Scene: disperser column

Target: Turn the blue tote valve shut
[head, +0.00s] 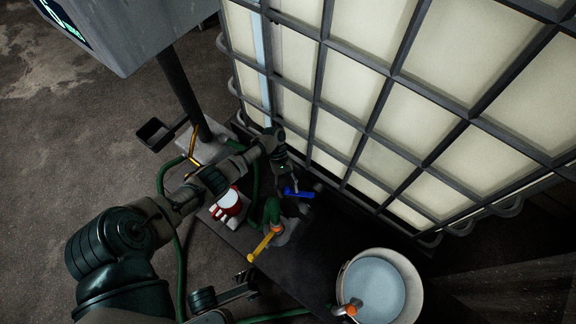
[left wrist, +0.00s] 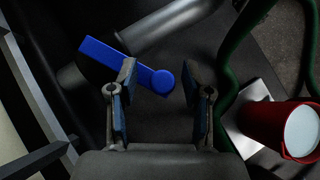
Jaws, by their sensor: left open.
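The blue valve handle (head: 299,193) is at the foot of the caged white tote (head: 345,110). In the left wrist view the blue handle (left wrist: 102,56) lies slantwise, its round end between my fingertips and its long end reaching out to the upper left. My left gripper (head: 288,184) is right at the handle in the head view. In the left wrist view the left gripper (left wrist: 160,74) is open, with its left fingertip overlapping the handle's middle. I cannot tell whether it touches. A grey pipe (left wrist: 155,35) runs behind the handle. No right gripper can be made out.
A bucket of pale liquid (head: 412,290) stands lower right. Green hoses (head: 181,255) run along the left.

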